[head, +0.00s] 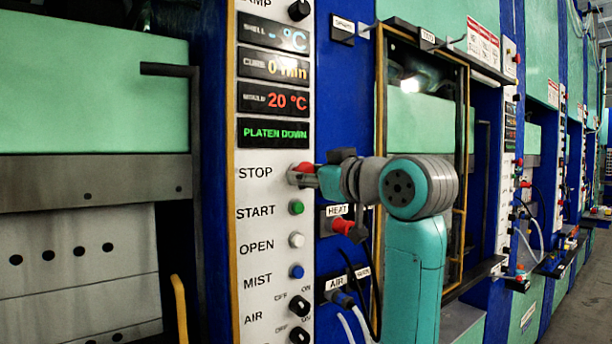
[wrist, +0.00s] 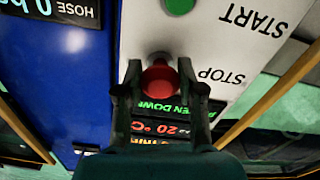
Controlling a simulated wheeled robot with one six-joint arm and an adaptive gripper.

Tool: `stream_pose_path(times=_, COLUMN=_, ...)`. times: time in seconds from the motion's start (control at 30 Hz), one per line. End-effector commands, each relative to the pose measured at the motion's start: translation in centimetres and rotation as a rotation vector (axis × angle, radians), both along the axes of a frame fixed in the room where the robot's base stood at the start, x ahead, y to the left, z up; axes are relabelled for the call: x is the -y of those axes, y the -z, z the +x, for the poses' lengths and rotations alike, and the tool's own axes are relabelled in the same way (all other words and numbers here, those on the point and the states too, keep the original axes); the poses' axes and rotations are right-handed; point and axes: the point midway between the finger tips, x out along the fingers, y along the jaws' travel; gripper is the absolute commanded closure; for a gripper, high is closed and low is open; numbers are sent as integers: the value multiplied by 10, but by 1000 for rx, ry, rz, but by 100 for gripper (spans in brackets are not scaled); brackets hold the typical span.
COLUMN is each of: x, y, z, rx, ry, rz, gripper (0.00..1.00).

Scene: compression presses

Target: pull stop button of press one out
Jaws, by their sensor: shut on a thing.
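The red stop button (head: 304,167) is on the white control panel of the near press, beside the STOP label. In the wrist view the red button (wrist: 160,82) sits between my gripper's two fingers. My gripper (head: 308,175) is shut on the button, with a finger on either side of it. Its fingers partly cover the button in the head view. A grey collar (wrist: 160,58) shows between the button and the panel. I cannot tell from these frames how far out the button sits.
Below the stop button are the green start button (head: 296,207), the white open button (head: 296,240) and the blue mist button (head: 296,272). More presses stand along the right.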

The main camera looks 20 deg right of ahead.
Motion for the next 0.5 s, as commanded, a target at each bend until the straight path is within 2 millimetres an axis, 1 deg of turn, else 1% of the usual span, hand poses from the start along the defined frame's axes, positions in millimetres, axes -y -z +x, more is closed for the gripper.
stream_pose_path(times=0.07, x=0, y=1, z=-1, rx=-3, ry=0, rz=-2, gripper=100)
stream_pose_path(times=0.1, x=0, y=1, z=-1, rx=-3, ry=0, rz=-2, gripper=59)
stream_pose_path(times=0.17, x=0, y=1, z=-1, rx=-2, ry=0, rz=-2, gripper=44)
stream_pose_path(times=0.2, x=0, y=1, z=-1, rx=-2, ry=0, rz=-2, gripper=35)
stream_pose_path(times=0.5, x=0, y=1, z=-1, rx=-1, ry=-1, rz=-1, gripper=35)
